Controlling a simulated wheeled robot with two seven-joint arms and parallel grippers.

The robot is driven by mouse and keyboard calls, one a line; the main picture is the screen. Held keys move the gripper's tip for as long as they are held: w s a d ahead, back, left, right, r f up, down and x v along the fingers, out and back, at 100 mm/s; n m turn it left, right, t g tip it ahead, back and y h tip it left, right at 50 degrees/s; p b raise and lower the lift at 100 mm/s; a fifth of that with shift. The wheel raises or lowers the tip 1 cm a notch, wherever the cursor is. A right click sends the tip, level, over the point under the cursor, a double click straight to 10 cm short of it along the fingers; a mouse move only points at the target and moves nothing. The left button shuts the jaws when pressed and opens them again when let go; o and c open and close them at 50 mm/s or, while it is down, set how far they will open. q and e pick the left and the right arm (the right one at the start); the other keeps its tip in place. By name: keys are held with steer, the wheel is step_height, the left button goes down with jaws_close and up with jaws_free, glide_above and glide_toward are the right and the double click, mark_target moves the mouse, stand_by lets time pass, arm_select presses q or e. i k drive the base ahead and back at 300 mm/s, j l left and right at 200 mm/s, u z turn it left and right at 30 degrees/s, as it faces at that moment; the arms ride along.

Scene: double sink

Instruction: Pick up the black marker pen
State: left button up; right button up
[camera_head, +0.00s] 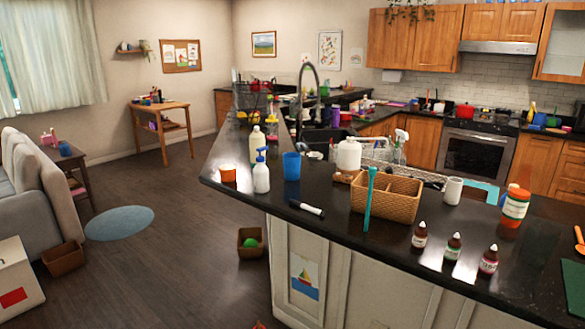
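The black marker pen (307,208) lies on the dark counter near its front edge, left of the wicker basket. It has a white body with black ends and lies at a slant. Nothing is touching it. Neither of my grippers shows in the head view.
A white spray bottle (261,176) and a blue cup (292,166) stand behind the marker. The wicker basket (388,199) stands to its right, with a thin teal stick (369,200) upright at its front. Small dropper bottles (453,246) stand further right. The counter around the marker is clear.

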mark_target(308, 207)
steer(key=i+z, duration=0.2)
steer(key=i, duration=0.2)
steer(key=i+j+z, duration=0.15)
steer(key=i, duration=0.25)
steer(key=i+j+z, duration=0.2)
steer(key=i, duration=0.15)
